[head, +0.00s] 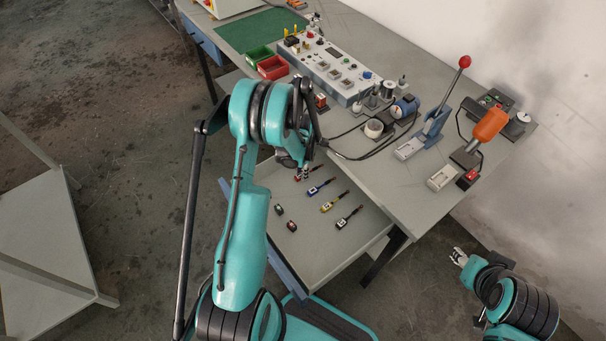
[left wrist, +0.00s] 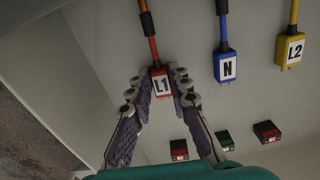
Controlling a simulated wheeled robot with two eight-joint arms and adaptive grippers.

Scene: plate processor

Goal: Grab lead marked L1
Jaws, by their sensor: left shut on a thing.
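The red lead marked L1 (left wrist: 160,84) is between the fingers of my left gripper (left wrist: 158,82) in the left wrist view. The fingers are shut on its red labelled end, and its cable runs up out of view. In the head view my left gripper (head: 302,168) is partly hidden by my arm, over the upper part of an open drawer (head: 318,255); the red lead (head: 304,175) shows just below it. My right gripper (head: 459,257) is at the lower right, off the table, empty, its small fingers seeming apart.
Beside L1 lie the blue lead N (left wrist: 228,66), the yellow lead L2 (left wrist: 289,50) and a black lead (head: 348,217). Small dark blocks (head: 291,226) lie nearby in the drawer. The workbench (head: 395,190) above carries a lever press (head: 435,122) and a control panel (head: 335,72).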

